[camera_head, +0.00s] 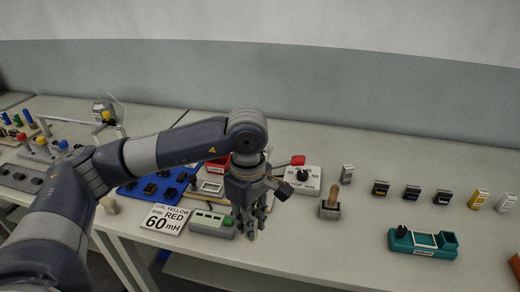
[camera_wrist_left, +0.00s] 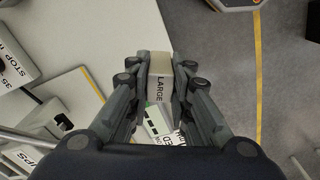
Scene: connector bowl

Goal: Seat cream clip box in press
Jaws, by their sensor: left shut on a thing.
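My left gripper (camera_head: 250,228) hangs over the front part of the table, fingers pointing down. In the left wrist view its fingers (camera_wrist_left: 160,78) are shut on a cream box (camera_wrist_left: 160,66) with the word LARGE on its side. In the head view the fingers hide most of this box. My right gripper is not in view.
A white dial box (camera_head: 303,180) stands right of the gripper. A grey-green box with buttons (camera_head: 212,221) and a 60 mH sign (camera_head: 166,219) are left of it. A blue tray (camera_head: 152,187) lies farther left. A teal fixture (camera_head: 423,243) and several small connectors stand right.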

